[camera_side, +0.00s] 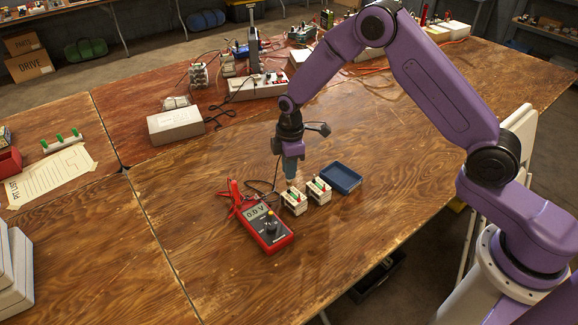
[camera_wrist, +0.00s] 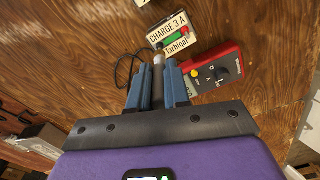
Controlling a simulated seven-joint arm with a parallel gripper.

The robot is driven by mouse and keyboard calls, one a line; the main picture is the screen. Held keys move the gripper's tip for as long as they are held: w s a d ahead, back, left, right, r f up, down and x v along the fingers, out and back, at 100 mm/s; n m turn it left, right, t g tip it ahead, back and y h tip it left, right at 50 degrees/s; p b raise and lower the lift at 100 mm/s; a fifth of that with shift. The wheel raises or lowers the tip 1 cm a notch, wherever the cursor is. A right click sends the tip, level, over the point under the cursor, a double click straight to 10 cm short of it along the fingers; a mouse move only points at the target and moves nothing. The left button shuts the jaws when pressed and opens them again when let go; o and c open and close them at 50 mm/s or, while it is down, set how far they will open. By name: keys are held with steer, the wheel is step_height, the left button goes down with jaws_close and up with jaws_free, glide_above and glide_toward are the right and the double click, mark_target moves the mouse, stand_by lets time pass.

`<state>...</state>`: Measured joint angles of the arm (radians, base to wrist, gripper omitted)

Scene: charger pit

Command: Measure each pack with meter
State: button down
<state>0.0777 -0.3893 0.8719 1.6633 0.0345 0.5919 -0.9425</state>
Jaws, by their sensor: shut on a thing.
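Two small white packs with green tops stand mid-table: a left pack (camera_side: 294,204) and a right pack (camera_side: 319,191). The red meter (camera_side: 268,230) lies left of them and its display reads 0.0 V. My gripper (camera_side: 291,181) points down at the back of the left pack. In the wrist view, my gripper's blue fingers (camera_wrist: 158,88) are shut on a dark, slim probe (camera_wrist: 158,72), whose tip is close to the pack marked CHARGE 3 A (camera_wrist: 172,34). Whether it touches is unclear. The meter (camera_wrist: 222,72) lies right of it. A red probe (camera_side: 235,190) is beside the meter.
An empty-looking blue tray (camera_side: 342,178) sits right of the packs. A black cable (camera_side: 262,187) loops behind the meter. A white box (camera_side: 175,125), a power strip (camera_side: 257,87) and cables lie further back. The front table is clear.

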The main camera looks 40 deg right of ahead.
steer(key=shift+f, duration=0.8)
stand_by(1.0)
steer(key=c, duration=0.7)
jaws_free()
steer(key=shift+r, duration=0.15)
steer(key=shift+r, duration=3.65)
